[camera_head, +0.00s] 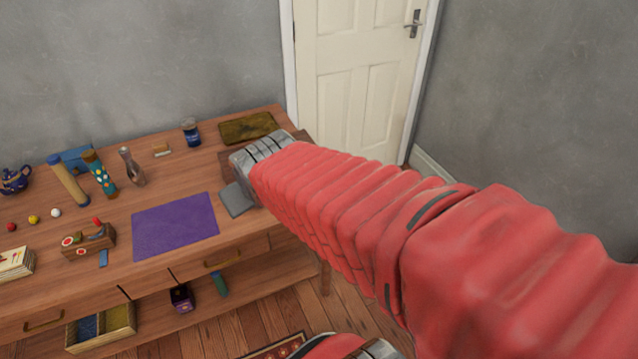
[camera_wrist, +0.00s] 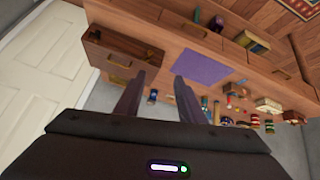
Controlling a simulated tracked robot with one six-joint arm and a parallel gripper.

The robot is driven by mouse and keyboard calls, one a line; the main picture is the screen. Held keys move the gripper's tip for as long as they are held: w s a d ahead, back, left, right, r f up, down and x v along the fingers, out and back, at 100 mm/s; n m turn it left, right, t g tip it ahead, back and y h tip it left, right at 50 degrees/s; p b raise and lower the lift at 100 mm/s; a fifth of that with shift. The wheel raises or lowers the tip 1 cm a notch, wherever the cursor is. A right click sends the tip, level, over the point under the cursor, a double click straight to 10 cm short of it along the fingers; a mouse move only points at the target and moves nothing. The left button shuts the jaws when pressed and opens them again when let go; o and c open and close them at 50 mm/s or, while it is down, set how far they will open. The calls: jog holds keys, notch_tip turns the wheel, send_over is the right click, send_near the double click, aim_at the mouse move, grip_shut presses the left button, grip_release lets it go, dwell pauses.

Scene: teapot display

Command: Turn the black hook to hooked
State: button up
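I cannot make out the black hook in either view; it is hidden or too small to tell. My gripper (camera_wrist: 163,82) shows in the wrist view with its two dark fingers apart and nothing between them. It is in the air, pointing over the wooden desk (camera_wrist: 205,60). A brown wooden box (camera_wrist: 113,47) lies beyond and left of the fingers, with small metal fittings on it. In the head view, my red-sleeved arm reaches over the desk's right end and covers most of this box (camera_head: 300,146).
A purple mat (camera_head: 175,227) lies on the desk (camera_head: 120,275). A dark tray (camera_head: 247,128) and a blue jar (camera_head: 191,132) stand at the back. A teapot (camera_head: 14,180), cylinders and small balls are at left. A white door (camera_head: 357,75) stands behind.

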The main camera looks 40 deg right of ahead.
jog(key=w+d+f+t+h, duration=0.1)
jog(key=w+d+f+t, duration=0.1)
jog(key=w+d+f, duration=0.55)
jog(key=w+d+f+t+h, duration=0.1)
jog(key=w+d+f+t, duration=0.3)
jog(key=d, duration=0.6)
jog(key=s+d+f+m+t, duration=0.1)
jog(key=s+d+f+t, duration=0.1)
jog(key=s+f, duration=0.4)
jog(key=s+d+f+m+t+h, duration=0.1)
jog(key=s+d+f, duration=0.4)
jog(key=s+f, duration=0.1)
jog(key=shift+f+m+t, duration=0.4)
jog(key=shift+f, duration=0.35)
jog(key=shift+d, duration=0.1)
jog(key=x, duration=1.4)
jog(key=shift+c, duration=0.2)
